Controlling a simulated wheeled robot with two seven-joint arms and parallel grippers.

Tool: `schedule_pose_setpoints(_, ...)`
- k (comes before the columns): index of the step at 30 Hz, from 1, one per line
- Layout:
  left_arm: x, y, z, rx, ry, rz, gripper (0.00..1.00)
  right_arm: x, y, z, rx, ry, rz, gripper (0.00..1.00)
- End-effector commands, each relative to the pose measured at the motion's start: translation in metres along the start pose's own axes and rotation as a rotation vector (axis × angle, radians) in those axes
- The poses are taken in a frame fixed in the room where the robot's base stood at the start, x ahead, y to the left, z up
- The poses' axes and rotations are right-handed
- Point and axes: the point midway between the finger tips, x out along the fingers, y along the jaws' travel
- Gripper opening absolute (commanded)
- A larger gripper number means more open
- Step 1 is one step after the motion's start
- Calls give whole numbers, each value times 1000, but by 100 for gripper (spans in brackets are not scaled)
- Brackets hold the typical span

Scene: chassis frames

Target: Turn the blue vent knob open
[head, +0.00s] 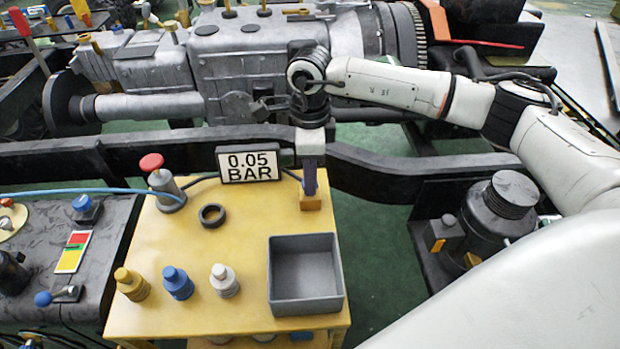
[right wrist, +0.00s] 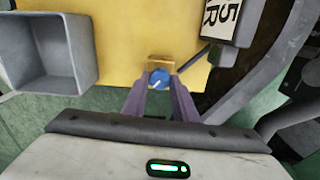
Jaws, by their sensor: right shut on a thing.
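The blue vent knob (right wrist: 159,77) sits on a small brass-coloured block (right wrist: 161,61) at the edge of the yellow table. A white pointer line on the knob points down and to the left in the right wrist view. My right gripper (right wrist: 159,86) is shut on the knob, one purple finger on each side. In the head view my right gripper (head: 310,187) points straight down over the block (head: 311,202), and its fingers hide the knob. My left gripper is not in view.
A gauge display (head: 249,166) reading 0.05 BAR stands just left of my right gripper. A grey open bin (head: 336,270), a black ring (head: 212,215) and several bottle-like fittings (head: 178,283) are on the yellow table (head: 245,315). A dark chassis rail (head: 380,178) runs behind.

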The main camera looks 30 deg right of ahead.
Motion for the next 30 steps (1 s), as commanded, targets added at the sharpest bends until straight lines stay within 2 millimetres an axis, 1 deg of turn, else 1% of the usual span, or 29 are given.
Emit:
schedule_pose_setpoints(7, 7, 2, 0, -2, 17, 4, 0, 0, -1, 1, -236, -4, -3, 4)
schedule_pose_setpoints(18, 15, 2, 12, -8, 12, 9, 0, 0, -1, 1, -549, -3, -4, 4)
schedule_pose_setpoints(24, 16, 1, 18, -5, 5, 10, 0, -1, -1, 1, -662, -4, -3, 4)
schedule_pose_setpoints(30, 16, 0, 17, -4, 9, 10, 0, -1, 0, 1, -727, -4, -3, 4)
